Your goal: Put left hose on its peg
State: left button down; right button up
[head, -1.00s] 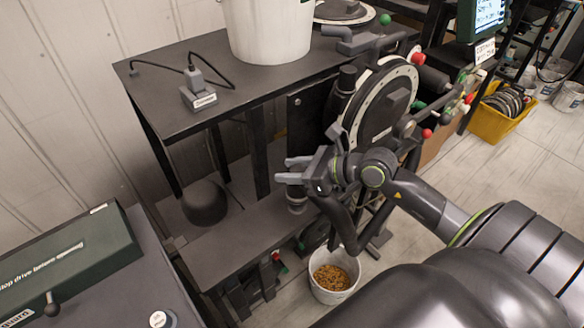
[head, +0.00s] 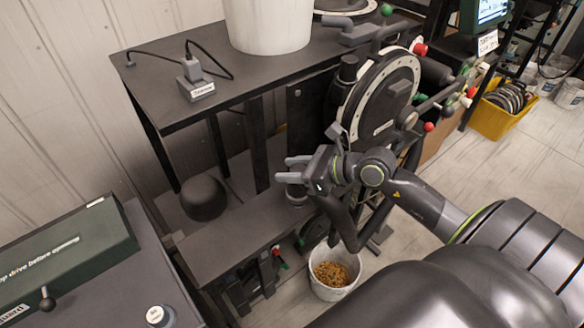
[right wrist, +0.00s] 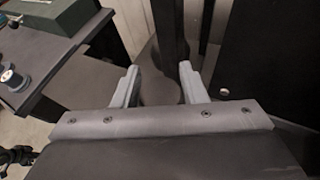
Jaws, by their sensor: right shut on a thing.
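My right gripper (head: 290,170) is at the middle of the head view, with its fingers pointing left and a gap between them. It is shut on the hose, though the gripped part is mostly hidden. A dark hose (head: 347,228) hangs in a bend below the gripper and wrist. A short grey cylinder (head: 296,193) shows just under the fingers; I cannot tell whether it is the hose's end. In the right wrist view both fingers (right wrist: 159,88) show apart, with a dark rounded shape beyond them. I cannot make out the peg. My left gripper is out of view.
The seed meter's round disc (head: 382,95) stands right behind my wrist. A dark table (head: 160,75) carries a white bucket (head: 268,22). A lower shelf (head: 215,245) lies below the gripper, with a grain bucket (head: 335,272) beside it. A green box (head: 70,260) is at left.

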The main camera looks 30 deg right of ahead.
jog(key=shift+f+b, duration=0.35)
jog(key=shift+f, duration=0.1)
dwell(0.4)
jog(key=o, duration=1.2)
jog(key=shift+s, duration=0.1)
jog(key=shift+p+v, duration=2.45)
jog(key=shift+v, duration=6.2)
